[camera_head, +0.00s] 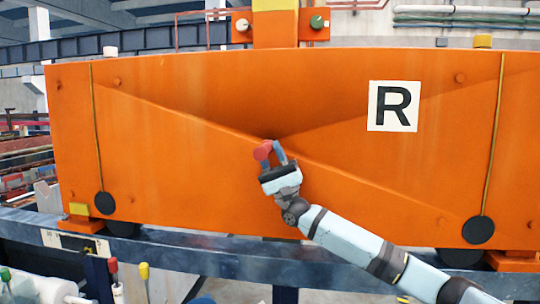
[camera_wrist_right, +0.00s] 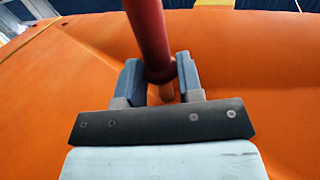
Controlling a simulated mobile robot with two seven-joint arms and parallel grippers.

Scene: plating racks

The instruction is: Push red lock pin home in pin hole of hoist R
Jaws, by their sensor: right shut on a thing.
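The red lock pin (camera_head: 263,150) is held in my right gripper (camera_head: 273,158) in front of the orange side of hoist R (camera_head: 190,120), left of its white "R" plate (camera_head: 393,106). In the right wrist view the red pin (camera_wrist_right: 149,35) runs between the two blue-grey fingers of my right gripper (camera_wrist_right: 160,77), with a collar near the right finger. A short orange-brown part shows below the collar. I cannot make out the pin hole or whether the pin's tip is in it. My left gripper is not in view.
A blue-grey steel beam (camera_head: 190,244) runs under the hoist. At the lower left stand a red-topped item (camera_head: 113,266), a yellow-topped one (camera_head: 144,271) and a green-topped one (camera_head: 5,273). Dark discs (camera_head: 104,203) hang on the hoist's side. The panel around my gripper is clear.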

